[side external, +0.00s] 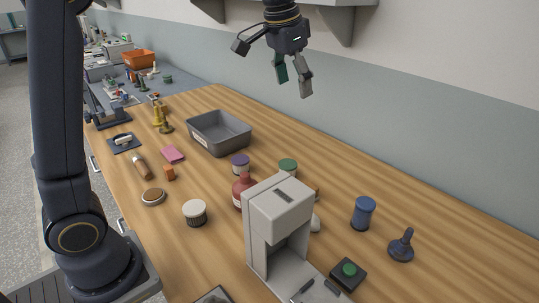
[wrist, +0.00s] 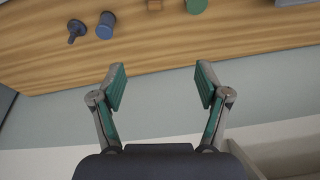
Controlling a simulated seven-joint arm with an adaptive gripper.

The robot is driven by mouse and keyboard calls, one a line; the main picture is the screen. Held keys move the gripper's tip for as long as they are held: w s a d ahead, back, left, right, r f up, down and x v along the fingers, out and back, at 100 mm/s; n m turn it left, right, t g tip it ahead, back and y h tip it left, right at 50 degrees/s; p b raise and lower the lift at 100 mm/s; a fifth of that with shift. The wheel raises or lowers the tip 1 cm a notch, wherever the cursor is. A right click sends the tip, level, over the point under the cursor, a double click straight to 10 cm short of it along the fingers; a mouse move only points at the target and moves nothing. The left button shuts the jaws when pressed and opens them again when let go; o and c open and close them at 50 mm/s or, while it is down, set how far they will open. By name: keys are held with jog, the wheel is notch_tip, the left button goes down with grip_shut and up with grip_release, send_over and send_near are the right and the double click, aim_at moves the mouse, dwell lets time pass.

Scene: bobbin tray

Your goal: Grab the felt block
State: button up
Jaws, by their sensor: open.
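A small flat pink block (side external: 172,154) lies on the wooden bench left of the grey tray in the side external view; it looks most like the felt block, though I cannot be sure of its material. A smaller orange block (side external: 169,173) stands just in front of it. My gripper (side external: 293,80) is high above the back of the bench, well to the right of both blocks. Its fingers are spread and empty, as the wrist view (wrist: 161,86) also shows. Neither block shows in the wrist view.
A grey tray (side external: 203,139) stands behind the pink block. Jars, a red bottle (side external: 243,188) and a tall pale machine (side external: 281,207) stand to the right. A wooden-handled tool (side external: 141,167) lies left of the blocks. A shelf (side external: 345,22) and wall are near my gripper.

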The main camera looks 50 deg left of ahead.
jog(key=g, duration=0.2)
send_over(314, 185)
notch_tip(314, 185, down, 11)
jog(key=shift+g, duration=0.6)
jog(key=f, duration=1.6)
jog(key=shift+s+d+f, duration=0.15)
jog(key=shift+s+f, duration=0.15)
jog(key=shift+f, duration=0.1)
jog(key=shift+w+f, duration=0.15)
jog(key=shift+f, duration=1.35)
jog(key=shift+w+f, duration=0.1)
jog(key=shift+f, duration=1.4)
jog(key=c, duration=1.1)
jog(key=shift+r, duration=0.1)
